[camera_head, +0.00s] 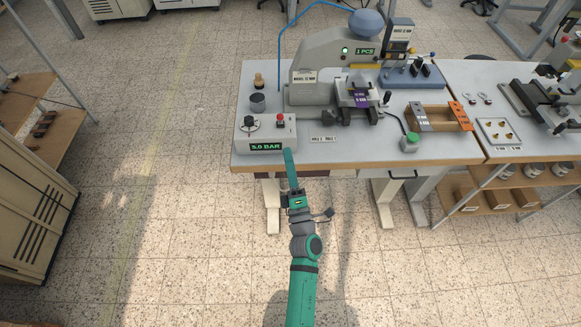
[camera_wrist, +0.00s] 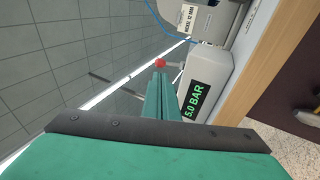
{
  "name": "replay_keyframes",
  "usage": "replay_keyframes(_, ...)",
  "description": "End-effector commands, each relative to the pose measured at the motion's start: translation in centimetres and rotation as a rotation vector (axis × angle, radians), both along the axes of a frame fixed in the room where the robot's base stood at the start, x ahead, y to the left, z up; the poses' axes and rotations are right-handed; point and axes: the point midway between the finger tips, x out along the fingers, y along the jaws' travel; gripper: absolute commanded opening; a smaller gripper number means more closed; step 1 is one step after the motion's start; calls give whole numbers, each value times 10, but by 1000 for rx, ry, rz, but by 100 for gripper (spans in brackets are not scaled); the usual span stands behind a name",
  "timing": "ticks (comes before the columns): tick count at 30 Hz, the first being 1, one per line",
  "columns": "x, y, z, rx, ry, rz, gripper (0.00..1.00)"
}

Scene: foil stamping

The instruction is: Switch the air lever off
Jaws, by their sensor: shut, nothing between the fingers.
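The light grey air box (camera_head: 270,133) stands at the front left corner of the bench, with a green display (camera_head: 266,147) reading 5.0 BAR. A small lever with a red tip (camera_head: 281,118) stands on its right part, and a black dial knob (camera_head: 251,122) on its left part. My gripper (camera_head: 288,152) is shut and empty at the box's front right corner. In the wrist view the red tip (camera_wrist: 160,63) shows just beyond my shut fingers (camera_wrist: 159,80). Whether they touch the lever cannot be told.
The stamping press (camera_head: 325,65) stands behind the box, with a blue hose above. A grey cup (camera_head: 257,103) and a wooden-handled stamp (camera_head: 259,81) are behind the dial. A green button (camera_head: 412,137) and wooden rack (camera_head: 440,118) are to the right. The floor before the bench is open.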

Motion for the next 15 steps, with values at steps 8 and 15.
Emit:
replay_keyframes(8,47,9,21,-1,-2,2,0)
replay_keyframes(15,72,13,30,1,0,1,0)
